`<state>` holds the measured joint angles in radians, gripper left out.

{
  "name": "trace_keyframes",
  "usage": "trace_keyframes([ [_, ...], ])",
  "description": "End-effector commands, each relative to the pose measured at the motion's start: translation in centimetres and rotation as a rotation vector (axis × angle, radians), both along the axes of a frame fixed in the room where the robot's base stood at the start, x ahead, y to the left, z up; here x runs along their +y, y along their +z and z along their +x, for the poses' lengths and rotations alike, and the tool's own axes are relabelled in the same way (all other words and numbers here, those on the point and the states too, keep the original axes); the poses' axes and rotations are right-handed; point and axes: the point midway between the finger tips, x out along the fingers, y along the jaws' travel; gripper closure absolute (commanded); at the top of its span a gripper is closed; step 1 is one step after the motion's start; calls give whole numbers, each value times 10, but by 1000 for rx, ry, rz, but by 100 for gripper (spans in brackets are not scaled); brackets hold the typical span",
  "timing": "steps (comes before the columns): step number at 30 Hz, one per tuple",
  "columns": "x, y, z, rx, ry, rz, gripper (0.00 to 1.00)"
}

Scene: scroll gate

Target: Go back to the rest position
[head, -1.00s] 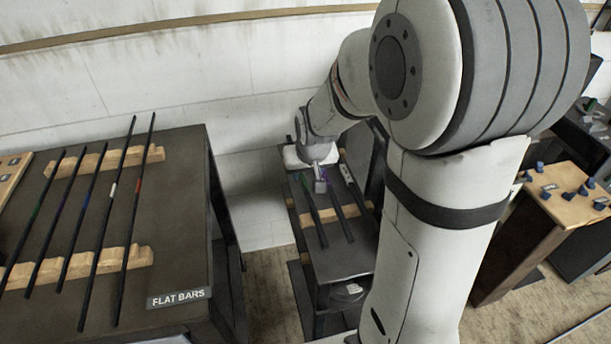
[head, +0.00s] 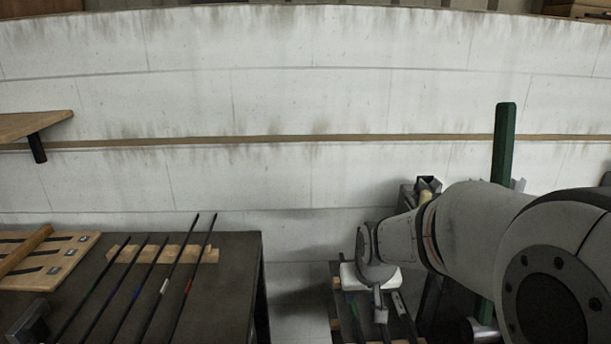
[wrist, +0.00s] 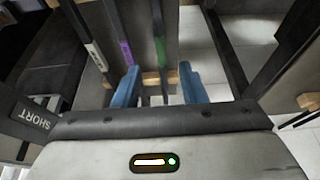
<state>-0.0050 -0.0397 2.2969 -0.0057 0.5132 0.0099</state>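My gripper (head: 380,306) is at the end of my arm, over the small dark bar stand (head: 344,300) at the lower right of the head view. In the wrist view its two blue fingers (wrist: 158,80) are apart, with nothing visibly clamped between them. Dark bars with a white mark (wrist: 96,57), a purple mark (wrist: 126,53) and a green mark (wrist: 161,51) lie beyond the fingers on a wooden rest (wrist: 152,78). The gap between fingers and bars is hard to judge.
A dark table (head: 235,262) at left holds several long bars on a notched wooden rest (head: 205,255). A wooden board (head: 70,262) lies at its left. A green post (head: 504,145) stands behind my arm. The white wall (head: 290,100) closes off the back.

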Motion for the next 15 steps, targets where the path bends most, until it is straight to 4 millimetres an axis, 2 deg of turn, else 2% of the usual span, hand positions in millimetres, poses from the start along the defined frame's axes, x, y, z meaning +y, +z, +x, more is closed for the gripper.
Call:
trace_keyframes([
  [1,0,16,-14,4,0,0,62],
  [6,-1,53,-75,60,1,-1,62],
  [12,-2,77,-135,118,2,-2,62],
  [15,-2,81,-153,137,3,-2,62],
])
